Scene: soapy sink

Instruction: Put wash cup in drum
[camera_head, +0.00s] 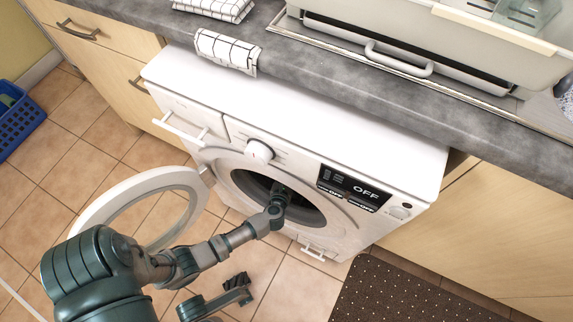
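The white washing machine (300,120) stands under the counter with its round door (140,205) swung open to the left. The drum opening (308,210) is dark inside. My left arm reaches across the front of the machine, and its gripper (281,197) is at the drum opening, partly inside. Its fingertips are in shadow, so I cannot tell whether it is open or holds anything. My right gripper (237,284) is low in front of the machine, over the floor tiles; its fingers are too small and dark to read. I cannot make out a wash cup.
The detergent drawer (182,127) sticks out at the machine's upper left. The display (352,188) reads OFF. A checked cloth (227,50) hangs over the counter edge. A blue basket (18,122) is on the left floor, a dotted brown mat (405,295) at lower right.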

